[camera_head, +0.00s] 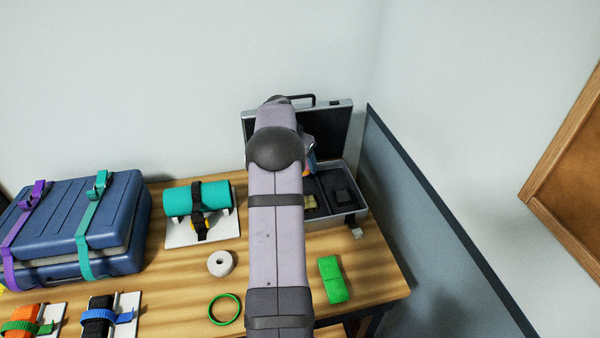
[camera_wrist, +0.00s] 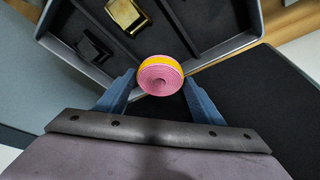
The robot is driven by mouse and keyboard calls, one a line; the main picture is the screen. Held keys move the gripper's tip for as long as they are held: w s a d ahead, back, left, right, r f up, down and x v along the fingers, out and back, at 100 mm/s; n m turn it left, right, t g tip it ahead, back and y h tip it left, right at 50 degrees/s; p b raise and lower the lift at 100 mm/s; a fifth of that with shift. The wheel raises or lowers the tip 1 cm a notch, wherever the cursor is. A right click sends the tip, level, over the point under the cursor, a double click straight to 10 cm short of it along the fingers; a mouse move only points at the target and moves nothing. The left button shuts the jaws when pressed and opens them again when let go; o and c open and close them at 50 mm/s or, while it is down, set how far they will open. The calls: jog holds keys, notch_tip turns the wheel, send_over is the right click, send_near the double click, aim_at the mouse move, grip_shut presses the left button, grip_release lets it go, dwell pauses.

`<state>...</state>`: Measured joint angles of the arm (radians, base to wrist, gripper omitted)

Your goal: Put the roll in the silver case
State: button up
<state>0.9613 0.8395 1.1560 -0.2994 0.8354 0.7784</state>
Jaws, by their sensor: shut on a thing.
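The silver case (camera_head: 338,221) stands open at the back right of the table, its dark lid (camera_head: 338,125) raised against the wall. In the wrist view its rim and dark divided inside (camera_wrist: 232,48) lie beyond my fingers. The roll (camera_wrist: 160,76) is a pink coil with a yellow band. My gripper (camera_wrist: 160,84) is shut on it, one blue finger on each side. The roll appears over or near the case's edge; its height above it I cannot tell. In the head view my arm hides most of the gripper and part of the case.
Inside the case are a gold block (camera_wrist: 127,15) and a black block (camera_wrist: 93,47). A green strap bundle (camera_head: 332,280), a white roll (camera_head: 221,263) and a green ring (camera_head: 224,309) lie in front. A teal roll (camera_head: 198,198) on a holder and a blue case (camera_head: 70,225) stand left.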

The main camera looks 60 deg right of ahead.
jog(key=shift+s+a+f+p, duration=0.15)
jog(key=shift+f+p, duration=0.95)
jog(key=shift+f, duration=1.45)
jog(key=shift+w+d+f+p, duration=0.2)
jog(key=shift+f+p, duration=0.4)
jog(key=shift+f, duration=0.1)
jog(key=shift+f+b, duration=0.25)
jog(key=shift+b, duration=0.1)
jog(key=o, duration=0.4)
jog(key=shift+r, duration=0.15)
jog(key=shift+r+p, duration=0.2)
jog(key=shift+p, duration=0.2)
jog(key=b+v, duration=0.4)
jog(key=v, duration=0.7)
jog(key=shift+a+r, duration=0.2)
jog(key=shift+r, duration=0.15)
